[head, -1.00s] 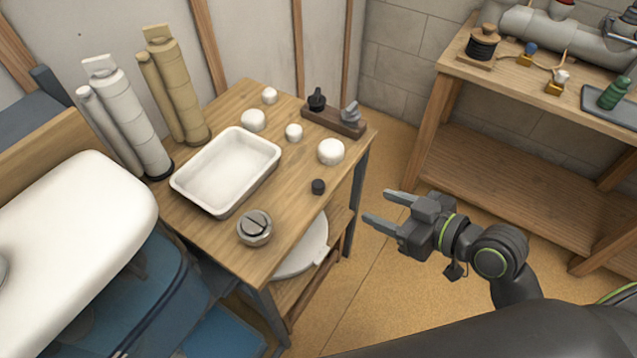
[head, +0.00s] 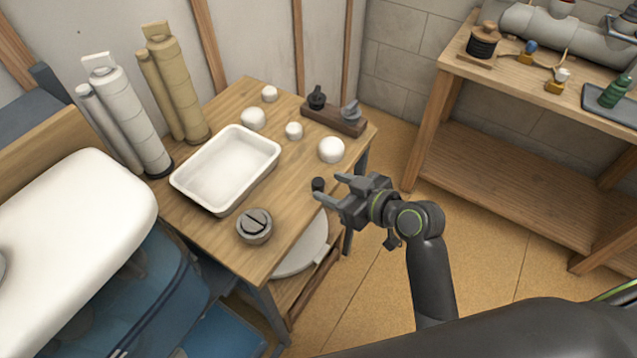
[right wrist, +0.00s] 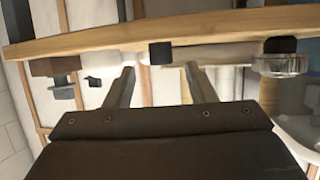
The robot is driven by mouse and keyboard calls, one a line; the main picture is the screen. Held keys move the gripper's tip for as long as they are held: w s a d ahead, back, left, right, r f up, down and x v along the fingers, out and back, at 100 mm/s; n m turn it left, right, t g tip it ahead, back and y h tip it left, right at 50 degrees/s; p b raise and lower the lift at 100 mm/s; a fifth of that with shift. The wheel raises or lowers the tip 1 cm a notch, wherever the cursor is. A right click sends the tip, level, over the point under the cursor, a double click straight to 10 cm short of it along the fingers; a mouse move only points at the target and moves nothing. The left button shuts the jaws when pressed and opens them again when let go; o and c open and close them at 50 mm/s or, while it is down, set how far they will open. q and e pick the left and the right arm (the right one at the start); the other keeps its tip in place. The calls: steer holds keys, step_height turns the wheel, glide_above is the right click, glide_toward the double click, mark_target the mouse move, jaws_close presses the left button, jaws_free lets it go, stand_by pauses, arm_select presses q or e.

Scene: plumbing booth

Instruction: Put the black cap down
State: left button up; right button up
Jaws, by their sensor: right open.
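The small black cap (head: 318,184) stands on the wooden table near its right edge. My right gripper (head: 329,187) is open and empty, with its fingertips close to the cap on its right side. In the right wrist view, which looks upside down, the cap (right wrist: 161,53) shows ahead, roughly in line with the gap between the open fingers (right wrist: 162,73). I cannot tell whether a finger touches the cap. My left gripper is not in view.
On the table (head: 210,232) are a white tray (head: 272,166), several white round caps, a grey round fitting (head: 254,226) and a dark wooden block (head: 335,121) with two valve-like parts. A second workbench (head: 510,90) stands at the right. Floor between them is clear.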

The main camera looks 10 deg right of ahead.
mark_target(322, 184)
steer(key=x, duration=0.4)
steer(key=shift+c, duration=0.4)
jaws_close()
